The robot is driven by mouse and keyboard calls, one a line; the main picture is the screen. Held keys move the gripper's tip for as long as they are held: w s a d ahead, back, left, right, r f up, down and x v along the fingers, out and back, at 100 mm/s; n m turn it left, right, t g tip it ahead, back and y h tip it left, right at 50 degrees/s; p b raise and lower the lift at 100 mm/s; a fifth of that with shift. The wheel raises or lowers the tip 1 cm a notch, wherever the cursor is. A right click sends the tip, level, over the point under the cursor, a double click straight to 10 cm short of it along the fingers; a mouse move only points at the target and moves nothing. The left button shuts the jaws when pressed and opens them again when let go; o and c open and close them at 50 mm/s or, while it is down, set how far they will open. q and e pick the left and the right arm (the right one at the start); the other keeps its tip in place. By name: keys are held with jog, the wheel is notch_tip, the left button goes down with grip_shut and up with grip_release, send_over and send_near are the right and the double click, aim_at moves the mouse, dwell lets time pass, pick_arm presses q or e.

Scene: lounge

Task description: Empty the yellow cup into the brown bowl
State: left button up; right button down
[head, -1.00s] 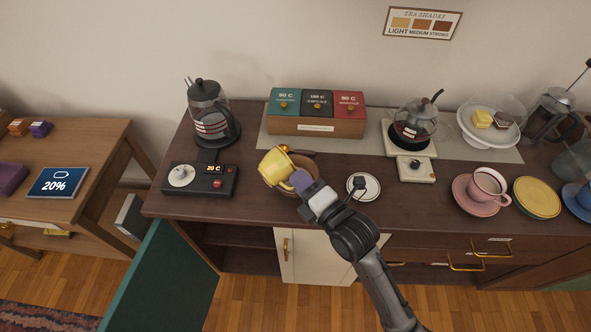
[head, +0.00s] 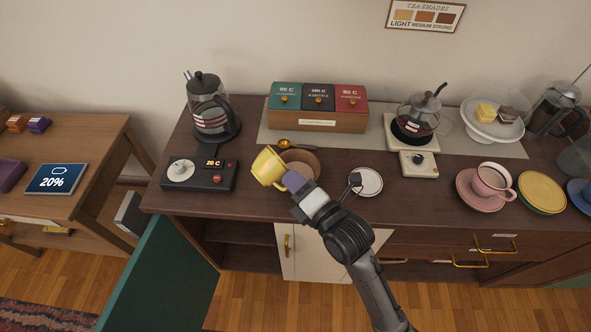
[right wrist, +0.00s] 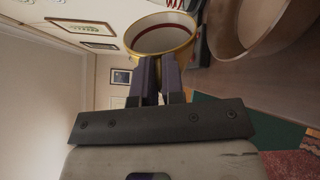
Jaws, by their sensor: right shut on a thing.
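The yellow cup (head: 266,167) is held tilted, well off upright, at the left side of the brown bowl (head: 306,158). My right gripper (head: 293,182) is shut on the cup. In the right wrist view the cup (right wrist: 161,38) is beyond the two fingers (right wrist: 160,80), with its round mouth and pale inside showing. The bowl (right wrist: 262,45) is apart from it at the upper right of that view. The cup and my gripper hide part of the bowl in the head view. I cannot tell whether anything is left in the cup. My left gripper is not in view.
A black heater panel (head: 199,176) lies left of the cup. A white saucer (head: 367,182) is to the right. A pink cup (head: 491,181) stands further right.

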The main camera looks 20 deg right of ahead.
jog(key=shift+r+n+p, duration=0.15)
jog(key=shift+n+p, duration=0.15)
jog(key=shift+p, duration=0.05)
jog(key=n+p, duration=0.1)
jog(key=p, duration=0.1)
jog(key=r+n+p, duration=0.1)
jog(key=p, duration=0.1)
jog(key=shift+s+a+r+n, duration=0.1)
jog(key=shift+s+a+n, duration=0.05)
jog(key=shift+a+n, duration=0.2)
jog(key=shift+a+f+n+p, duration=0.2)
jog(key=shift+f+n+p, duration=0.1)
jog(key=shift+n+p, duration=0.55)
jog(key=shift+s+a+f+n+p, duration=0.15)
jog(key=shift+a+f+n+p, duration=0.25)
jog(key=shift+n+p, duration=0.45)
jog(key=s+a+f+n, duration=0.1)
jog(key=a+f+n, duration=0.4)
jog(key=r+p, duration=0.1)
jog(key=p, duration=0.1)
jog(key=a+r+n+p, duration=0.1)
jog(key=r+p, duration=0.1)
jog(key=p, duration=0.1)
jog(key=r+n+p, duration=0.1)
jog(key=p, duration=0.1)
jog(key=shift+s+a+r+h, duration=0.2)
jog(key=shift+s+a+h, duration=0.05)
jog(key=shift+s+h, duration=0.1)
